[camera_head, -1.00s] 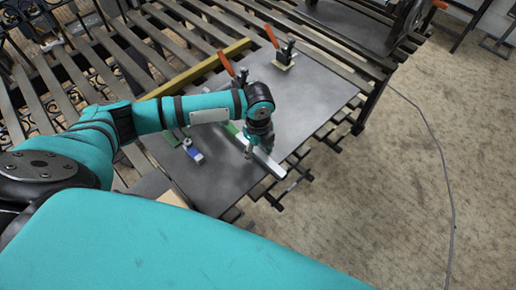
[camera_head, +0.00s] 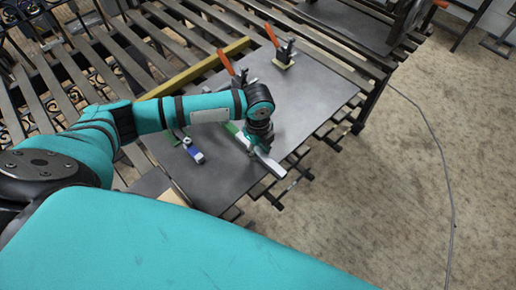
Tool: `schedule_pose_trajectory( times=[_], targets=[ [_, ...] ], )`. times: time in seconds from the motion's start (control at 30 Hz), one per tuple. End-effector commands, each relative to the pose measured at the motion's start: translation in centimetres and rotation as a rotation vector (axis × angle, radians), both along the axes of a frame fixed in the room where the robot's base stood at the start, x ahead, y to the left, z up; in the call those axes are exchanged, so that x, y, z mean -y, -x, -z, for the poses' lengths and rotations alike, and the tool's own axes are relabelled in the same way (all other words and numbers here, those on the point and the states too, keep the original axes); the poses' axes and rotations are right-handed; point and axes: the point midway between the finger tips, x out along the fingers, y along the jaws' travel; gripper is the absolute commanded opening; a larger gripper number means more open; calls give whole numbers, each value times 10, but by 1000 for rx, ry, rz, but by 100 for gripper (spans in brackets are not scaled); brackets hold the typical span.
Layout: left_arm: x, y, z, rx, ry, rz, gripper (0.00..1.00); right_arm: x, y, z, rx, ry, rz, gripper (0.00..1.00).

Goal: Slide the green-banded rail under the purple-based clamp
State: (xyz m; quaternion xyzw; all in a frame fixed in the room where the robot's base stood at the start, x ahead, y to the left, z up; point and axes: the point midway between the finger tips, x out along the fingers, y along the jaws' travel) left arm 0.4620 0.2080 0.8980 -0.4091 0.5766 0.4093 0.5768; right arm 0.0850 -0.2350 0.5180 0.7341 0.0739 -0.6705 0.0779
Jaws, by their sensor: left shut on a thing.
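The pale metal rail (camera_head: 272,163) lies slantwise on the dark plate, with a green band (camera_head: 232,127) towards its upper left end. My left gripper (camera_head: 252,145) is over the middle of the rail and shut on it; its fingertips are small and partly hidden by the wrist. A clamp with an orange handle (camera_head: 226,63) stands behind my left forearm, its base hidden, so I cannot tell its colour. A second orange-handled clamp (camera_head: 282,52) stands farther back on a yellowish base. No purple base shows clearly. My right gripper is not in view.
A small blue and white piece (camera_head: 194,152) lies on the plate left of the rail, near a green piece (camera_head: 172,137). A yellow bar (camera_head: 200,67) runs along the plate's far left edge. The plate (camera_head: 315,95) is bare right of my wrist.

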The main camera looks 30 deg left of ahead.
Motion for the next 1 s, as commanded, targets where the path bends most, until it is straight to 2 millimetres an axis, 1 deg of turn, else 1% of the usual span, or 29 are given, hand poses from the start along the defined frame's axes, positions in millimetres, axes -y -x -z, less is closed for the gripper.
schedule_pose_trajectory(
  times=[1.0],
  targets=[
    [12,-37,0,3,-1,-2,0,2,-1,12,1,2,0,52]
  ],
)
